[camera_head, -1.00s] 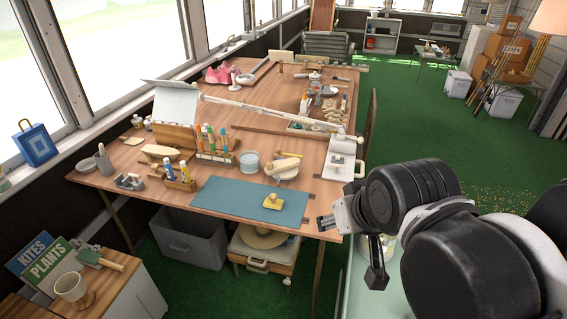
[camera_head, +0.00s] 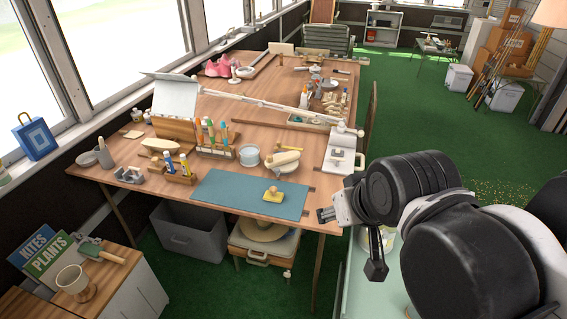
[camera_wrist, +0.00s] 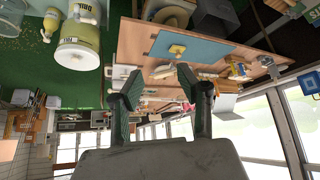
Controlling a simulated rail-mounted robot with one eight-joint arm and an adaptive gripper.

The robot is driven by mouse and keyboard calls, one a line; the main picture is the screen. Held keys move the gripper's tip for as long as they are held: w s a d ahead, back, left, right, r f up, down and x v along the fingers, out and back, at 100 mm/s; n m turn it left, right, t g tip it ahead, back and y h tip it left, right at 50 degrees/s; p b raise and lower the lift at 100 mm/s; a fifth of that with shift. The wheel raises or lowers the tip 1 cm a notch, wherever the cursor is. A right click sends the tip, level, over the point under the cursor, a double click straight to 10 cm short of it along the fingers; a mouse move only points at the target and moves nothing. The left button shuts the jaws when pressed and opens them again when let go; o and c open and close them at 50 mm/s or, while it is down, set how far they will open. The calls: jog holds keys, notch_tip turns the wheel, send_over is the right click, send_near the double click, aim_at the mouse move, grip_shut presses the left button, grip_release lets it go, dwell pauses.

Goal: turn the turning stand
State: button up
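A round pale stand (camera_head: 293,168) on the wooden work table, behind the blue mat (camera_head: 232,196), carries a beige elongated block; I take it to be the turning stand. My gripper's fingers spread apart in the wrist view (camera_wrist: 163,98), open, with nothing between them. My arm is at the right of the head view, beside the table's front right corner, well short of the stand. The wrist view is upside down and shows the table (camera_wrist: 150,42) beyond the fingers. The stand is too small there to make out surely.
Around the stand are a grey-white bowl (camera_head: 249,155), a rack of coloured tools (camera_head: 215,150) and a white clamp-like device (camera_head: 341,153). A yellow block (camera_head: 273,194) sits on the mat.

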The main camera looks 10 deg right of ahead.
jog(key=w+r+g, duration=0.2)
jog(key=w+r, duration=0.3)
jog(key=w, duration=0.6)
jog(key=m+g, duration=0.2)
jog(key=g, duration=0.3)
send_over(277, 170)
notch_tip(277, 170, down, 14)
notch_tip(277, 170, down, 13)
jog(key=shift+w+f+b, duration=0.1)
jog(key=shift+f+b, duration=0.1)
jog(key=shift+b, duration=0.7)
grip_shut()
